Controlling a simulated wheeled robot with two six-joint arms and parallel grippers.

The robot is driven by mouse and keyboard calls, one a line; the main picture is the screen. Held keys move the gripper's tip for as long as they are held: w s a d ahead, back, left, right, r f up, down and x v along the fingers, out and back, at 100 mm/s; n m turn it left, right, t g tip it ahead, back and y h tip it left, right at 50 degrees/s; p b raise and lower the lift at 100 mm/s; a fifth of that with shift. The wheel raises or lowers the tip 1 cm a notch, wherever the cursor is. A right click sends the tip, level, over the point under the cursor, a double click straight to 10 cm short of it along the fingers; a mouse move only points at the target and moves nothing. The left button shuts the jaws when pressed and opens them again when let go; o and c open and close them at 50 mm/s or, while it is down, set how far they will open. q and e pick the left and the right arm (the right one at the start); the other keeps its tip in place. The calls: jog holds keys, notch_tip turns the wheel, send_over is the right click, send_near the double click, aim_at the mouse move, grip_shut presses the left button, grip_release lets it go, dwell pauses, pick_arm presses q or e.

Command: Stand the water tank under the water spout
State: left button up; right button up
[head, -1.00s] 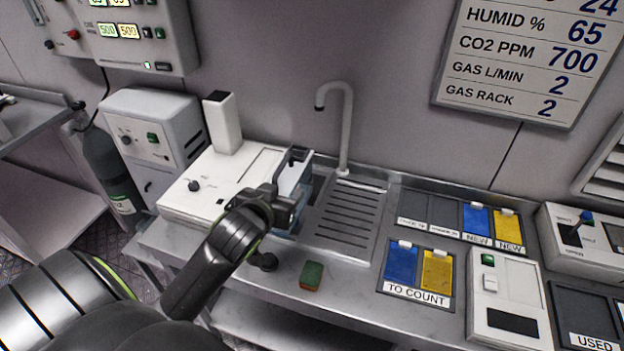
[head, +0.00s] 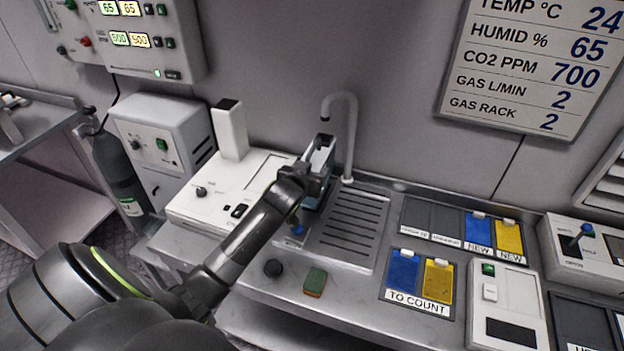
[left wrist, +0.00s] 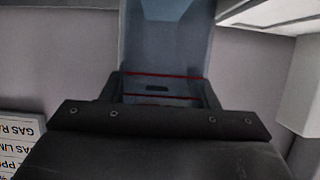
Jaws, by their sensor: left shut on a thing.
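The water tank (left wrist: 165,45) is a clear bluish box with a red line near its gripped end in the left wrist view. The water spout (head: 341,98) is a grey curved pipe at the back of the drain board. Its mouth is just above and beside the gripper and tank. I cannot tell whether the tank touches the surface below. My right gripper is not in view.
A white machine with a tall block (head: 231,130) stands left of the tank. The ribbed drain board (head: 348,228) is bare at the right. Blue and yellow cards lie right.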

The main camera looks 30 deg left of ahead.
pick_arm(q)
notch_tip(320, 180, down, 3)
jog(key=shift+r, duration=0.1)
jog(key=shift+w+f+p, duration=0.2)
jog(key=shift+p, duration=0.2)
jog(key=shift+f, duration=0.1)
jog(key=shift+f, duration=0.15)
jog(key=o, duration=1.2)
jog(key=shift+c, duration=0.2)
jog(key=v, duration=1.2)
jog(key=shift+b, duration=0.4)
